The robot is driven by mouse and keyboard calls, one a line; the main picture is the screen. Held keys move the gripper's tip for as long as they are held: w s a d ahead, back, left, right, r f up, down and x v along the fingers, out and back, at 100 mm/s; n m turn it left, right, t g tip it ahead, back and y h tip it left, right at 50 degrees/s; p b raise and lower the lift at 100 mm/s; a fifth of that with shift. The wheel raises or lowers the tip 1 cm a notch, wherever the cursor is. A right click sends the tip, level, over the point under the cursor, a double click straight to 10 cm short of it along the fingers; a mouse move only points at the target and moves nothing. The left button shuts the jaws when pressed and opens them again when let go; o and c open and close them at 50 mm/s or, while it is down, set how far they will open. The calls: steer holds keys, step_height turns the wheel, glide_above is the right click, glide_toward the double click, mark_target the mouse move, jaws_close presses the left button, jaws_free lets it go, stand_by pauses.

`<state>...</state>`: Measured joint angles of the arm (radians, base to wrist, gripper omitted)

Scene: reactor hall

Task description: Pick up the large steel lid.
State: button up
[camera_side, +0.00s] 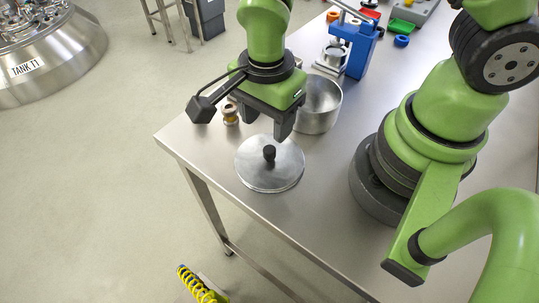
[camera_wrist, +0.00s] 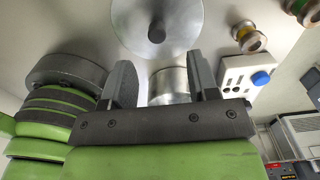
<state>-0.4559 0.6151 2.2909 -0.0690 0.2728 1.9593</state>
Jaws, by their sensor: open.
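The large steel lid (camera_side: 256,174) is a round, shiny disc with a black knob (camera_side: 269,153) at its centre. It lies flat on the steel table near its front left edge. In the wrist view the lid (camera_wrist: 187,22) is at the top, beyond the fingertips, with its knob (camera_wrist: 157,31) near its middle. My gripper (camera_side: 268,122) is open, with nothing between its fingers, and hangs above and behind the lid, apart from it. In the wrist view my gripper (camera_wrist: 163,78) shows both fingers spread, and a steel pot (camera_wrist: 168,86) shows between and beyond them.
The steel pot (camera_side: 322,108) stands right behind my gripper. A small brass-coloured spool (camera_side: 230,114) stands left of it. A blue press-like device (camera_side: 362,48) stands farther back. The table's front left edge (camera_side: 215,189) runs close to the lid. Bare tabletop lies right of the lid.

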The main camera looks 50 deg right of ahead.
mark_target(270, 149)
steer(key=shift+s+f, duration=0.2)
steer(key=shift+f, duration=3.55)
steer(key=shift+c, duration=0.2)
jaws_close()
